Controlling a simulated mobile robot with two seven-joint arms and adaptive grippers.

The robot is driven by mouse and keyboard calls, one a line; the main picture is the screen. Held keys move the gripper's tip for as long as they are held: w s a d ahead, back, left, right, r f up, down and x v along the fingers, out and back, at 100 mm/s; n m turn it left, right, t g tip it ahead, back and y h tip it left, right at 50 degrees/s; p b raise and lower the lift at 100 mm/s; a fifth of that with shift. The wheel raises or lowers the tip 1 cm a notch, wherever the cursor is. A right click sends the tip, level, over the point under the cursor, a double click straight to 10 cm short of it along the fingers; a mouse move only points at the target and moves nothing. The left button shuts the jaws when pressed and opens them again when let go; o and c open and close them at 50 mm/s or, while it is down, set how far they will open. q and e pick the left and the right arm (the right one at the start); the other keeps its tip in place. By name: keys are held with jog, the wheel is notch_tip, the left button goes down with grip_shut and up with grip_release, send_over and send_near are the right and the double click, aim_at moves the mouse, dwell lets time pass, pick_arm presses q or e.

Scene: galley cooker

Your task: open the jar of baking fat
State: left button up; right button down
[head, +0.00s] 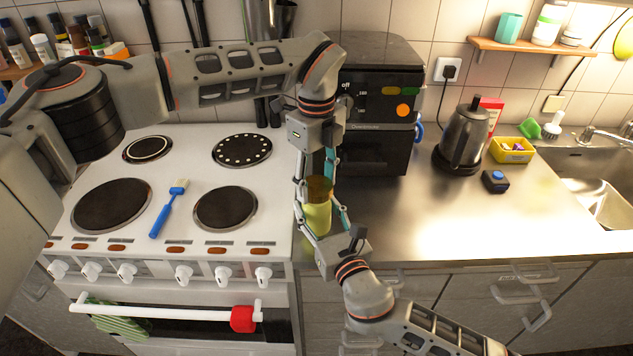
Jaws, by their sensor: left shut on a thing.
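The yellow jar (317,217) stands upright near the front edge of the steel counter, just right of the cooker. Its upper part, a darker brown lid (319,187), sits on top of it. My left gripper (318,178) reaches down from above and is shut on the lid. My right gripper (320,212) comes in from the front right, low at the jar's body, with a finger on either side. Whether its fingers press on the jar is hard to tell. The grippers hide parts of the jar and lid.
A white cooker (190,240) with a blue brush (166,212) is on the left. A kettle (463,140), yellow box (511,152) and small dark-blue box (495,181) are to the right. The front right counter is clear.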

aim_at(317, 185)
pick_arm(q)
jog(key=shift+r, duration=0.1)
jog(key=shift+r, duration=1.9)
pick_arm(e)
jog(key=c, duration=1)
grip_release()
jog(key=shift+o, duration=0.2)
